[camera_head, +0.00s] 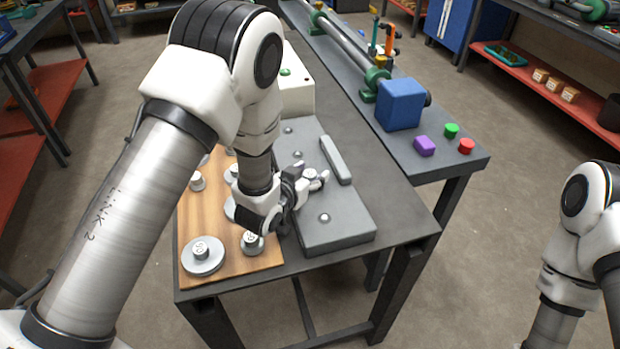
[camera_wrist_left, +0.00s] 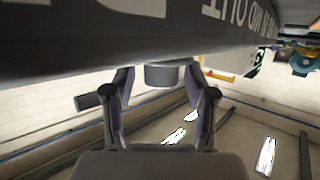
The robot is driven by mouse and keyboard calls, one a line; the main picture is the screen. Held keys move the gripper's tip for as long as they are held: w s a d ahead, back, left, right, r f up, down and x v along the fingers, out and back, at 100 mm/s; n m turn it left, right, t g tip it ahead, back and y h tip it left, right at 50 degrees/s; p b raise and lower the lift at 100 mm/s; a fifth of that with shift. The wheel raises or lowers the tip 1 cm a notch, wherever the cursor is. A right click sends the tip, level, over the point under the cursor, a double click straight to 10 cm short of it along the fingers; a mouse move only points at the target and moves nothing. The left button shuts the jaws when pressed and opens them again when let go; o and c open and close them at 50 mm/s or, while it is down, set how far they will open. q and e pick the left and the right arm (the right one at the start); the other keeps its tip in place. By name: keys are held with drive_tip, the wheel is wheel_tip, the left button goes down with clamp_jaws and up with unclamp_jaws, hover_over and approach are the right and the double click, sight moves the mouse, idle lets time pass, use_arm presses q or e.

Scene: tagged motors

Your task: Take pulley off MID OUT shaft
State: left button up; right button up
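The grey motor block (camera_head: 340,222) lies on the table with several small round studs or shafts on top. My left gripper (camera_head: 312,181) is over the block's middle, with a small light-grey round part at its fingers. In the left wrist view, which looks upside down, the fingers (camera_wrist_left: 160,78) stand apart on either side of a grey cylinder (camera_wrist_left: 163,76). I cannot tell the pulley from its shaft here. The block's dark face (camera_wrist_left: 90,45) carries white lettering that includes "MID" and "OUT". My right gripper is outside the view; only its arm shows at the right.
A wooden board (camera_head: 225,268) left of the block holds several grey discs and knobs, partly hidden by my left arm. A raised grey bar (camera_head: 336,160) stands on the block's right side. A side bench (camera_head: 455,162) carries a blue box (camera_head: 400,104) and small coloured pieces.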

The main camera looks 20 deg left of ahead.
use_arm(q)
clamp_jaws()
